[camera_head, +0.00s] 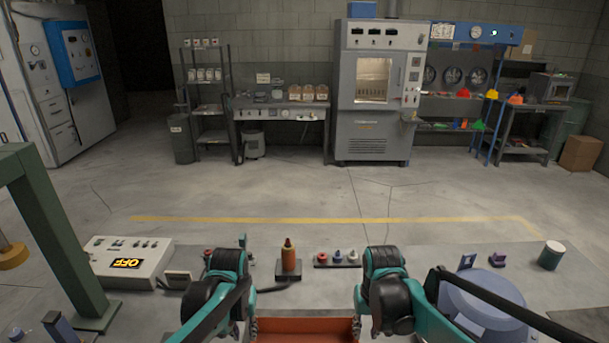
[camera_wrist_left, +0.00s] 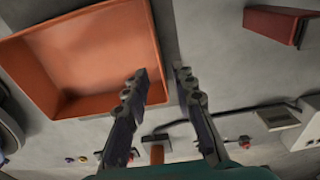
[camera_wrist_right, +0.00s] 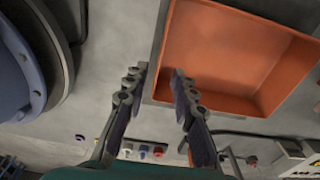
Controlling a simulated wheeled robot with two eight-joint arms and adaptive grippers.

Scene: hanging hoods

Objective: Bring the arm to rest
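My left arm and right arm reach forward over the grey bench at the bottom of the head view, on either side of an orange-red tray (camera_head: 303,328). The tray looks empty. In the head view the fingertips are mostly hidden.
A green post (camera_head: 55,235) stands left.

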